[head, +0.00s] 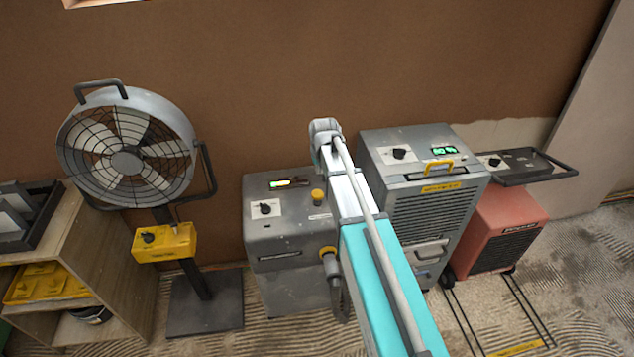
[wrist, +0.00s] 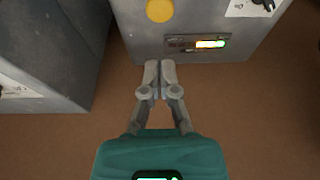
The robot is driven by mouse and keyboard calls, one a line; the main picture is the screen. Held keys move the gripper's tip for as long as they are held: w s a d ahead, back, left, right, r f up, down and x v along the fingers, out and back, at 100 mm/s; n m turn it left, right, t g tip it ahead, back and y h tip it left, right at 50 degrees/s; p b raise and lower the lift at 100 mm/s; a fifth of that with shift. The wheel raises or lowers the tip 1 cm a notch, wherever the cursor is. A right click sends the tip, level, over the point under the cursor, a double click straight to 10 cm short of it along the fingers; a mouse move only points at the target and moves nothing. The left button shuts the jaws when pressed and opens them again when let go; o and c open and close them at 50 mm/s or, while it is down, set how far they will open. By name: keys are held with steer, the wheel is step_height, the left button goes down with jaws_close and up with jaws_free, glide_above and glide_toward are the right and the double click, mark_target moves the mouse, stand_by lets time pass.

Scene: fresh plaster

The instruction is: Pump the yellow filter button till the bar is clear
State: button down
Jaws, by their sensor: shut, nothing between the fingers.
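The yellow filter button (head: 317,195) stands on top of the grey machine (head: 288,250) in the middle; it also shows at the top edge of the wrist view (wrist: 160,10). The bar (head: 287,184) is lit orange to green over part of its length, the rest dark; it also shows in the wrist view (wrist: 210,44). My gripper (wrist: 160,66) is shut and empty, its fingertips together and apart from the button in the picture, by the machine's edge. Its height over the top cannot be told. In the head view my arm hides the gripper.
A dark knob (head: 266,208) sits left of the button. A taller grey unit (head: 432,215) with a yellow handle stands close on the right, with a red unit (head: 495,235) beyond. A fan (head: 127,150) and a shelf (head: 110,260) are at left. The brown wall is behind.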

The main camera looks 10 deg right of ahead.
steer(key=shift+w+r, duration=0.3)
steer(key=shift+w, duration=0.05)
steer(key=shift+f, duration=0.2)
steer(key=b, duration=1)
glide_above(317, 193)
steer(key=f, duration=0.9)
steer(key=shift+s+f, duration=0.3)
steer(key=shift+f, duration=0.05)
steer(key=shift+d+f+b, duration=0.1)
steer(key=shift+f+b, duration=1.65)
steer(key=shift+f, duration=0.15)
